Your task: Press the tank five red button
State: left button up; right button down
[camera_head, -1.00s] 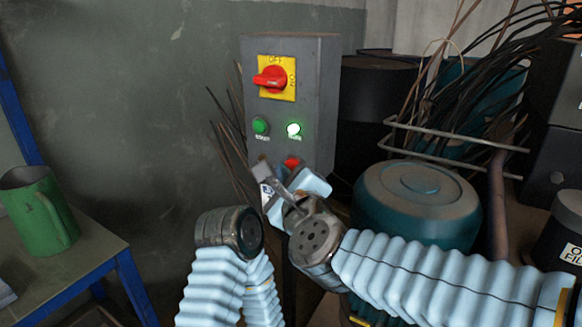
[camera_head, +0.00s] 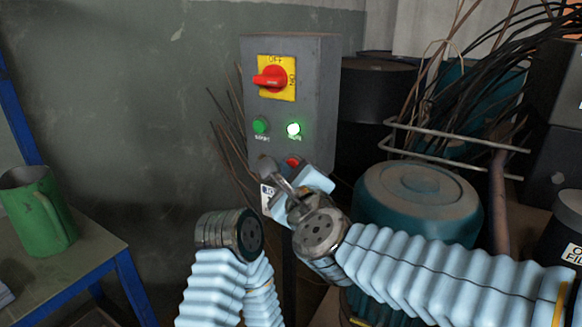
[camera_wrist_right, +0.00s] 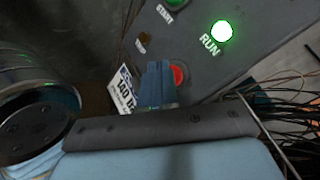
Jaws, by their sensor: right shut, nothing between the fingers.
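A grey control box (camera_head: 315,100) stands against the wall in the head view. Its red button (camera_head: 293,162) is low on the front face, below the lit green RUN lamp (camera_head: 293,129). In the right wrist view the red button (camera_wrist_right: 179,76) is partly hidden behind my fingers. My right gripper (camera_wrist_right: 156,84) is shut and empty, its blue fingers just left of the button there; I cannot tell whether they touch it. In the head view the right gripper (camera_head: 308,183) is in front of the box's lower part. No left fingers show.
A red rotary switch (camera_head: 271,78) on a yellow plate and a green START button (camera_head: 260,126) are higher on the box. A white label (camera_wrist_right: 124,90) is beside the fingers. A teal drum (camera_head: 418,200) and a wire rack stand right; a green jug (camera_head: 38,210) sits left.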

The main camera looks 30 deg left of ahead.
jog(key=shift+w, duration=0.25)
dwell(0.3)
jog(key=shift+s, duration=0.9)
jog(key=s, duration=0.5)
jog(key=shift+a, duration=0.25)
dwell(0.7)
